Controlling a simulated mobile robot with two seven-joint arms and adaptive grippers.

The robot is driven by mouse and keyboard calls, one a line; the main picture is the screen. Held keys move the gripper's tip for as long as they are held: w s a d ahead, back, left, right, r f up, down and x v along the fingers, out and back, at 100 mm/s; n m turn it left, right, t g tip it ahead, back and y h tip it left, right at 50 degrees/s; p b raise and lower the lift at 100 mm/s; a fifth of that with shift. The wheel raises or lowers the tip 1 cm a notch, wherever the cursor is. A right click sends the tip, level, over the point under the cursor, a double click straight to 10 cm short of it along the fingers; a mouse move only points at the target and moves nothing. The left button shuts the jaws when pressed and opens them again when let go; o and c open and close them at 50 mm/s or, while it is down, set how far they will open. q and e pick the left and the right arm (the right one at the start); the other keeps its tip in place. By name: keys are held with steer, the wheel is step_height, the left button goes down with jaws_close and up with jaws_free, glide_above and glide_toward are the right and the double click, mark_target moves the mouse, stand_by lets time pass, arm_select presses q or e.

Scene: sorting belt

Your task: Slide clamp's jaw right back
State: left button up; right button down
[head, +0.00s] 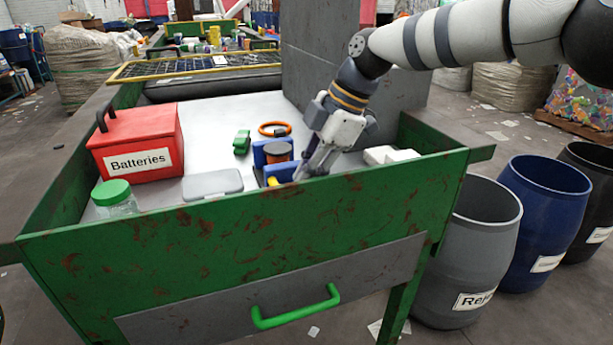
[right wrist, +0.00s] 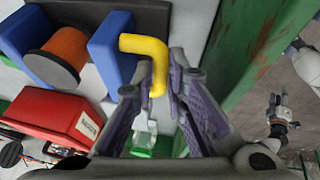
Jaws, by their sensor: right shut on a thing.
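The clamp's blue jaws stand on the grey work surface; the near jaw (head: 279,173) is the one with the bent yellow handle (right wrist: 152,50). In the right wrist view this jaw (right wrist: 108,46) and the other blue jaw (right wrist: 24,28) flank a spool (right wrist: 59,55) with orange winding. The spool's dark top (head: 278,151) shows between the jaws in the head view. My right gripper (head: 302,174) is at the handle, and in the right wrist view its fingers (right wrist: 158,78) close on the handle's lower end. My left gripper is not in view.
A red Batteries box (head: 140,143), green-lidded jar (head: 114,196), grey case (head: 213,184), green piece (head: 242,142) and orange ring (head: 274,129) lie around the clamp. White blocks (head: 390,155) lie to the right. The green front wall (head: 250,222) is close to my right gripper.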

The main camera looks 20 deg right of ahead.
steer(key=shift+s+f, duration=0.15)
steer(key=shift+s, duration=0.05)
steer(key=c, duration=1.9)
jaws_free()
steer(key=shift+s, duration=0.1)
steer(key=v, duration=1.2)
